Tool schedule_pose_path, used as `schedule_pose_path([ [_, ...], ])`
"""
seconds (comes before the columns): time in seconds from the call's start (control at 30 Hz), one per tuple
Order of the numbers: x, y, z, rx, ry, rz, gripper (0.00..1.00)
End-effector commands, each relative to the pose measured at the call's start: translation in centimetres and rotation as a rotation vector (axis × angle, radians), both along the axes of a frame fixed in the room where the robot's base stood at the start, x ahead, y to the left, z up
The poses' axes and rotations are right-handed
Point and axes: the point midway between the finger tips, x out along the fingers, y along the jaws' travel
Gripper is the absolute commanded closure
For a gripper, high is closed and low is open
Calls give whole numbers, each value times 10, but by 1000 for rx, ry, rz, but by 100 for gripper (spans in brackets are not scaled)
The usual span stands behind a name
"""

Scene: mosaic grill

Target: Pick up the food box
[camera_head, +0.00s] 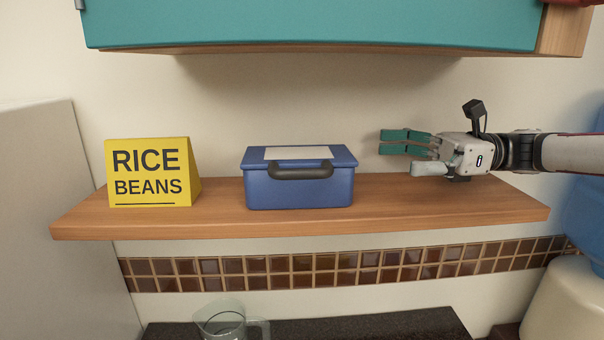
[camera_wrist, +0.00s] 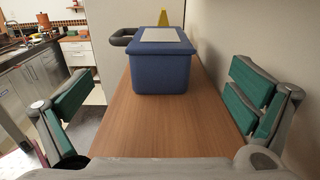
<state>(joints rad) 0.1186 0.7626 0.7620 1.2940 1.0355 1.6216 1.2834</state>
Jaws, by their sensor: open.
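The food box is a blue box (camera_head: 298,190) with a lid, a blank pale label on top and a dark handle on its front. It stands upright at the middle of the wooden shelf (camera_head: 400,212). My gripper (camera_head: 400,150) is to its right, above the shelf, with its fingers pointing left toward the box. The gripper is open and empty, and apart from the box. In the wrist view the blue box (camera_wrist: 160,72) is straight ahead, between the spread green-padded fingers (camera_wrist: 160,105). Its handle (camera_wrist: 124,37) sticks out to the left there.
A yellow RICE BEANS sign (camera_head: 150,172) stands on the shelf left of the box. A teal cabinet (camera_head: 310,25) hangs above. A glass jug (camera_head: 228,322) is below the shelf. The shelf between my gripper and the box is clear.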

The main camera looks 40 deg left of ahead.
Motion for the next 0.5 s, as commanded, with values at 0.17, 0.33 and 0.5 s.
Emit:
schedule_pose_path([
  [0.17,-18,18,2,-1,2,4,0],
  [0.33,-40,43,3,0,1,4,0],
  [0.5,-53,60,2,0,1,2,0],
])
